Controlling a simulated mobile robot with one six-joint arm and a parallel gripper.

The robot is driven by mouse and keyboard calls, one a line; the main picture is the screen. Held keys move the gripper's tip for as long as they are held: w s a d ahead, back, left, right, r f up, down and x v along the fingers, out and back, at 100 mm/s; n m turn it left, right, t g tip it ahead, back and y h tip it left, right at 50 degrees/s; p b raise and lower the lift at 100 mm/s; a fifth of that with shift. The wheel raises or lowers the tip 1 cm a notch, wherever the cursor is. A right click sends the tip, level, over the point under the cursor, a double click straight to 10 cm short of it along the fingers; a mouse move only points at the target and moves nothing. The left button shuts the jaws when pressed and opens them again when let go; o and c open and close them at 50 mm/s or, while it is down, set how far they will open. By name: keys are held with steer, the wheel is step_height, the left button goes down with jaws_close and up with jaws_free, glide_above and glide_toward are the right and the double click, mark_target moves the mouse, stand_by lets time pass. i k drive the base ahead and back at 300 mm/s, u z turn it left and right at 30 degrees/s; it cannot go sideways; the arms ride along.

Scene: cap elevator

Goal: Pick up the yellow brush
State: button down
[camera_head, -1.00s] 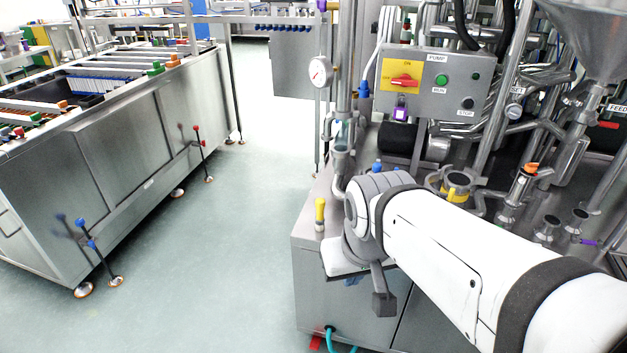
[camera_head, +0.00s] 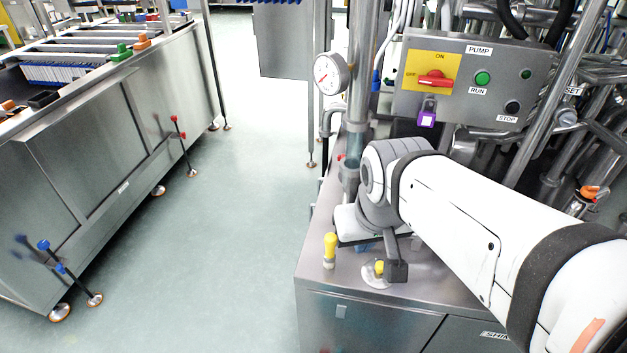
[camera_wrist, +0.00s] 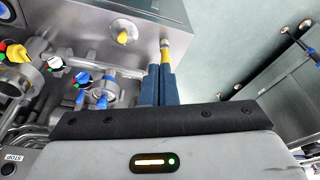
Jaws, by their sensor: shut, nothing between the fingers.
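The yellow brush (camera_head: 330,246) stands upright at the left edge of the steel cabinet top, its yellow handle uppermost. It also shows in the wrist view (camera_wrist: 165,47), just beyond the tips of my gripper (camera_wrist: 159,68). The two blue fingers are together with nothing between them. In the picture the fingertips overlap the lower part of the brush; whether they touch it I cannot tell. In the head view my arm hides most of the fingers, and the gripper lies just right of the brush.
A yellow knob on a pale round base (camera_head: 377,272) sits right of the brush; it also shows in the wrist view (camera_wrist: 122,37). A pressure gauge (camera_head: 329,74) and a pump control box (camera_head: 470,85) stand behind. Open floor (camera_head: 225,220) lies to the left.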

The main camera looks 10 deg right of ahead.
mark_target(330, 239)
steer(key=z, duration=2.7)
steer(key=k, duration=2.2)
steer(key=u, duration=0.75)
steer(key=i, duration=1)
